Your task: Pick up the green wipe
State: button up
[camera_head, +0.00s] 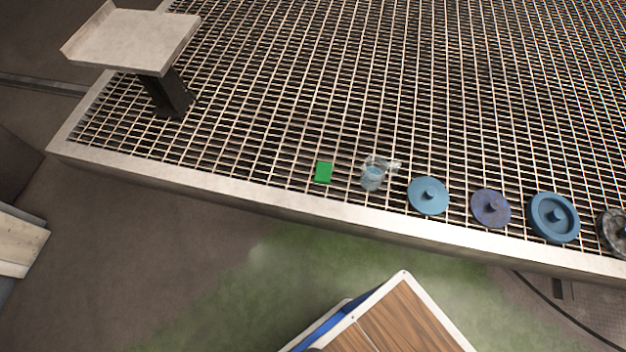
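The green wipe (324,172) is a small flat green rectangle. It lies on the metal grating (290,110), near the grating's front edge and left of a clear container. Nothing covers it. My gripper is not visible in this view.
A clear bluish container (373,176) stands just right of the wipe. Further right is a row of round discs, the nearest a light blue disc (428,196). A grey raised plate on a post (135,42) stands at the back left. A wood-topped box (400,318) is at the bottom. The grating left of the wipe is clear.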

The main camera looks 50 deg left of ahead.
aim_at(322, 175)
jog(key=u, duration=0.75)
jog(key=i, duration=0.2)
jog(key=u, duration=1.45)
jog(key=k, duration=0.55)
jog(key=u, duration=0.9)
jog(key=i, duration=1)
jog(key=z, duration=0.9)
jog(key=i, duration=0.35)
jog(key=z, duration=0.35)
